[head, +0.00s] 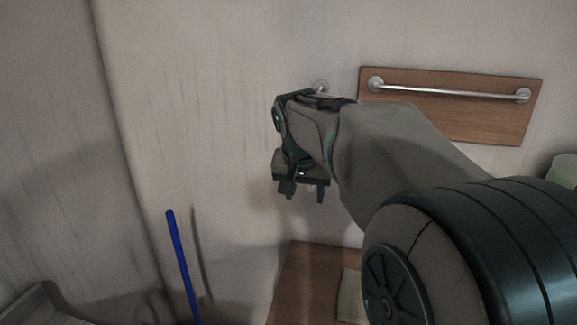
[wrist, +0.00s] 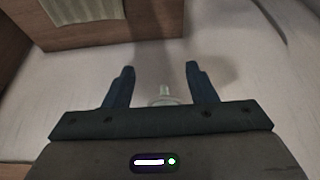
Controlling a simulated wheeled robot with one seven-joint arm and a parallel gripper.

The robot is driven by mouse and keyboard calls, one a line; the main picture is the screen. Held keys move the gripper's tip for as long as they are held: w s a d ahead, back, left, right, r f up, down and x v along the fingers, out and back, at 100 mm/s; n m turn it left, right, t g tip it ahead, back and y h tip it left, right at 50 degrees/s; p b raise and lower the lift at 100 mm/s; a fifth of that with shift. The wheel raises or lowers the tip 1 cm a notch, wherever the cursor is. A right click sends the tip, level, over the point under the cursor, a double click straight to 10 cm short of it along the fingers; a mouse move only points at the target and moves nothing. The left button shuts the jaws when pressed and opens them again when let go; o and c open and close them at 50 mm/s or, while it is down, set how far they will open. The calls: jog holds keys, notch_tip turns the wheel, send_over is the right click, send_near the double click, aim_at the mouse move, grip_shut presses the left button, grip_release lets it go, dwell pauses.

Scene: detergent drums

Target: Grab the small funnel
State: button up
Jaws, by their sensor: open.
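A small pale, translucent funnel (wrist: 165,94) shows in the wrist view between the two dark fingers of my gripper (wrist: 160,68). Its narrow stem points away from the palm, and its wider part is partly hidden by the gripper's front edge. The fingers are open, with a visible gap on both sides of the funnel. In the head view my gripper (head: 304,192) points down in front of the pale wall, and the funnel is mostly hidden there.
A wooden panel with a metal bar (head: 450,90) is on the wall to the right. A wooden surface (head: 305,275) with a pale cloth-like piece (head: 350,295) lies below my gripper. A blue pole (head: 181,262) stands at lower left. A pale green object (head: 563,170) shows at the right edge.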

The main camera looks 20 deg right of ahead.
jog(key=w+d, duration=0.1)
jog(key=w+d+p, duration=0.1)
jog(key=w, duration=0.1)
jog(key=w+d+p, duration=0.1)
jog(key=shift+w, duration=0.3)
jog(key=shift+d+f, duration=0.1)
jog(key=shift+f, duration=0.45)
jog(key=c, duration=1.1)
